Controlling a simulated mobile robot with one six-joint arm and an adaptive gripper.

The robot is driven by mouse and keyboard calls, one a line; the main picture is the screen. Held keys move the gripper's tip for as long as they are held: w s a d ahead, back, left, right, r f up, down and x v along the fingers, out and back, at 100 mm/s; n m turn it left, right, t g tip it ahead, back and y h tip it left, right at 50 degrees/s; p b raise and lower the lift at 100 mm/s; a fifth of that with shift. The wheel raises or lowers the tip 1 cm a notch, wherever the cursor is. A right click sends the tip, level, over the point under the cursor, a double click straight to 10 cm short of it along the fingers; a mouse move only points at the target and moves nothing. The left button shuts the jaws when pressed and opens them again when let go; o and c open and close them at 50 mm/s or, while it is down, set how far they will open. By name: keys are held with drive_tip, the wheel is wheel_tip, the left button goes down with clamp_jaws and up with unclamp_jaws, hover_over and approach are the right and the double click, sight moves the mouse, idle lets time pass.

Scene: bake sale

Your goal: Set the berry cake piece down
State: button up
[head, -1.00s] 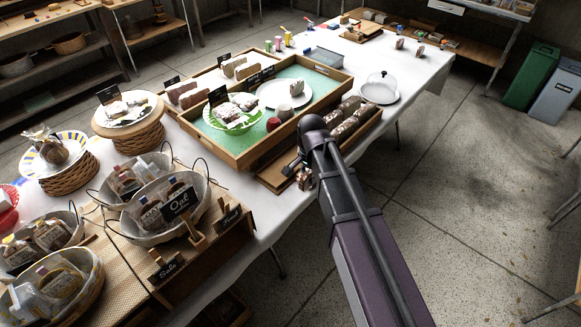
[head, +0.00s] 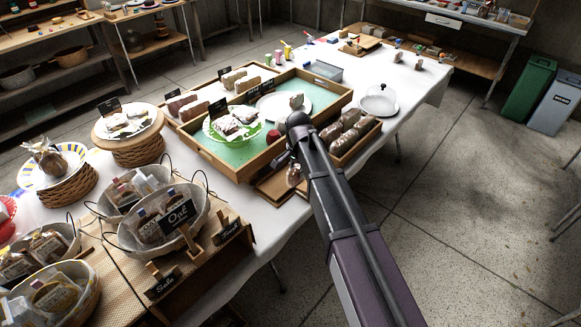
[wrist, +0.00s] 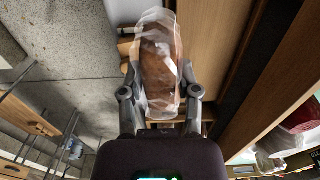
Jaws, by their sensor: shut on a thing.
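My gripper (wrist: 158,82) is shut on a brown cake piece in clear wrap, the berry cake piece (wrist: 158,58). One finger is on each side, and the piece points away from the wrist camera. In the head view, the berry cake piece (head: 293,176) hangs under my arm, which hides much of it and the gripper. It is near the front of the wooden tray (head: 240,174), above or beside a low wooden board (head: 272,190). I cannot tell whether it touches the board.
A wooden box (head: 362,146) with several wrapped pieces stands right of my arm. The green-lined tray holds plates and a red cup (head: 273,136). A cake dome (head: 379,101) is farther right. Baskets of wrapped goods (head: 165,235) stand at left.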

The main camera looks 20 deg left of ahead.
drive_tip(key=w+a, duration=0.2)
drive_tip(key=w, duration=0.1)
drive_tip(key=w+a, duration=0.1)
drive_tip(key=a, duration=0.1)
drive_tip(key=shift+w+f, duration=0.25)
drive_tip(key=shift+w, duration=0.05)
drive_tip(key=shift+w+a, duration=0.2)
drive_tip(key=shift+w, duration=0.05)
drive_tip(key=shift+w+a+f+b, duration=0.25)
drive_tip(key=shift+f+b, duration=0.3)
drive_tip(key=shift+b, duration=0.2)
drive_tip(key=shift+f+b, duration=1.3)
drive_tip(key=shift+f, duration=0.2)
drive_tip(key=o, duration=0.7)
drive_tip(key=shift+r, duration=0.1)
drive_tip(key=shift+r, duration=0.1)
